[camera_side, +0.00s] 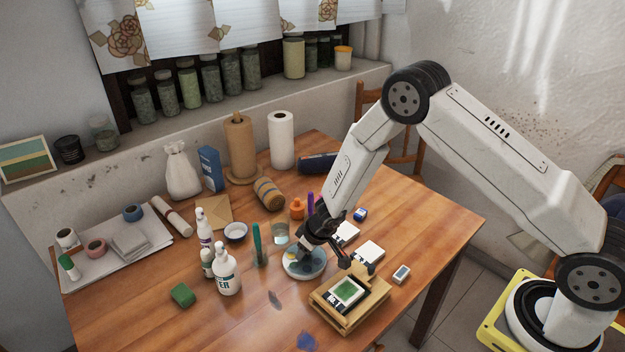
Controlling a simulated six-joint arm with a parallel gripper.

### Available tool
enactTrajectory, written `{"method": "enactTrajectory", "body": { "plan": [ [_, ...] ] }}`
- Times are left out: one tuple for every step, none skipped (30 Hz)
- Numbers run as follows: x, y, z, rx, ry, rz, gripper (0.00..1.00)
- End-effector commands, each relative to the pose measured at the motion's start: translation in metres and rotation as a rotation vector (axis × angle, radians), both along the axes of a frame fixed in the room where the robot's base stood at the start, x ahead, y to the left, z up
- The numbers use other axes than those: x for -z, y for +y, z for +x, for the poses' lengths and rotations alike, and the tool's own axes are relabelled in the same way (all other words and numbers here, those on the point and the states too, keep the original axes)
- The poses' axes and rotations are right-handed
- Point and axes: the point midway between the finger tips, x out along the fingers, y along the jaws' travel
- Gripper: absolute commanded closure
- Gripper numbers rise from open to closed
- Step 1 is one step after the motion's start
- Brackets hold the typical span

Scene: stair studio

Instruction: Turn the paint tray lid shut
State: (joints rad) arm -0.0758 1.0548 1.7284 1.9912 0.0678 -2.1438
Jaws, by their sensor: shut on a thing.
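The paint tray (291,271) is a round, pale dish with blue, yellow and dark patches on top. It sits on the wooden table near its right front part. My gripper (309,246) reaches down from the upper right to the back of the tray and is shut on the paint tray lid. The fingertips are small and dark against the tray, so the exact grip and the lid's edge are hard to make out.
A wooden box (371,306) with a green-topped pad stands close to the right. White blocks (370,251), an orange bottle (297,208) and a glass (280,234) crowd the gripper. White bottles (227,277) stand left. The table's front left is mostly clear.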

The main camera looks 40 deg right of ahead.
Motion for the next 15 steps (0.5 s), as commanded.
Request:
{"method": "enactTrajectory", "body": {
  "plan": [
    [-0.0011,-0.0002,0.0015,0.000,-0.003,0.000,0.45],
    [-0.0011,-0.0002,0.0014,0.000,-0.003,0.000,0.35],
    [-0.0010,-0.0001,0.0013,0.000,-0.003,0.000,0.22],
    [-0.0010,-0.0001,0.0012,0.000,-0.003,0.000,0.19],
    [-0.0009,-0.0001,0.0011,0.000,-0.003,0.001,0.19],
    [-0.0008,-0.0002,0.0009,0.000,-0.002,0.000,0.19],
    [-0.0007,-0.0002,0.0009,0.000,-0.002,0.000,0.19],
    [-0.0006,-0.0001,0.0008,0.000,-0.002,0.000,0.19],
    [-0.0005,-0.0001,0.0007,0.000,-0.002,0.000,0.19],
    [-0.0005,-0.0002,0.0006,0.000,-0.002,0.000,0.19],
    [-0.0004,-0.0001,0.0005,0.000,-0.001,0.000,0.19],
    [-0.0004,-0.0001,0.0005,0.000,-0.001,0.000,0.19],
    [-0.0005,-0.0001,0.0005,0.000,-0.001,0.000,0.19],
    [-0.0007,-0.0001,0.0004,0.000,-0.001,0.000,0.19],
    [-0.0012,-0.0002,0.0002,0.000,-0.001,0.000,0.19]
  ]
}}
